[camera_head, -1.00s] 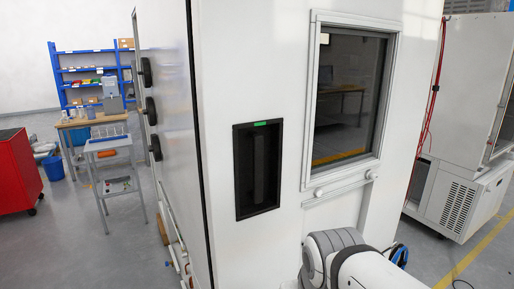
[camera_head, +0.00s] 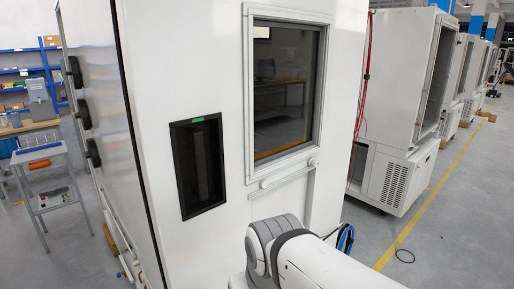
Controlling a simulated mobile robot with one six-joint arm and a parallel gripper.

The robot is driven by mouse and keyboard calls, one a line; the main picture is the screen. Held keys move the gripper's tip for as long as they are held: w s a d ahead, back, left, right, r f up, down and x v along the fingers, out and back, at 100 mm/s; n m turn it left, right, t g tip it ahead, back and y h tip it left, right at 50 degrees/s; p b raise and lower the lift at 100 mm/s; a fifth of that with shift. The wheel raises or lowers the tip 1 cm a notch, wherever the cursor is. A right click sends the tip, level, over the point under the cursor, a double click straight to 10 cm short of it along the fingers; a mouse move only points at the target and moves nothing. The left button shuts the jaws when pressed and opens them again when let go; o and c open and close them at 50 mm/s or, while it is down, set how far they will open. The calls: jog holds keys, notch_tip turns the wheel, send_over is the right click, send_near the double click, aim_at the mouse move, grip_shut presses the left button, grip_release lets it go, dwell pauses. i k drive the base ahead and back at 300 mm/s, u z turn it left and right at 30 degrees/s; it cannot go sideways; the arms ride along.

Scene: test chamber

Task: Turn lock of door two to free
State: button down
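A white chamber door (camera_head: 180,60) fills the middle of the view, with a framed window (camera_head: 285,90). Left of the window is a tall black recessed panel (camera_head: 199,168) with a small green strip (camera_head: 197,120) at its top. A dark upright bar, perhaps a handle, shows dimly inside the recess. I cannot tell which part is the lock or which door is door two. My arm crosses the bottom of the view in front of the chamber. My gripper is out of view.
Black round knobs (camera_head: 83,113) stick out from the chamber's left side. A small grey trolley (camera_head: 45,175) and blue shelves (camera_head: 20,70) stand at the left. A white cabinet unit (camera_head: 400,110) stands at the right, with open floor and a yellow line (camera_head: 425,212) beside it.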

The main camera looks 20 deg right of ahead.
aim_at(313, 162)
jog(key=u, duration=1.2)
jog(key=k, duration=1.15)
jog(key=z, duration=1.1)
jog(key=i, duration=1)
jog(key=z, duration=0.1)
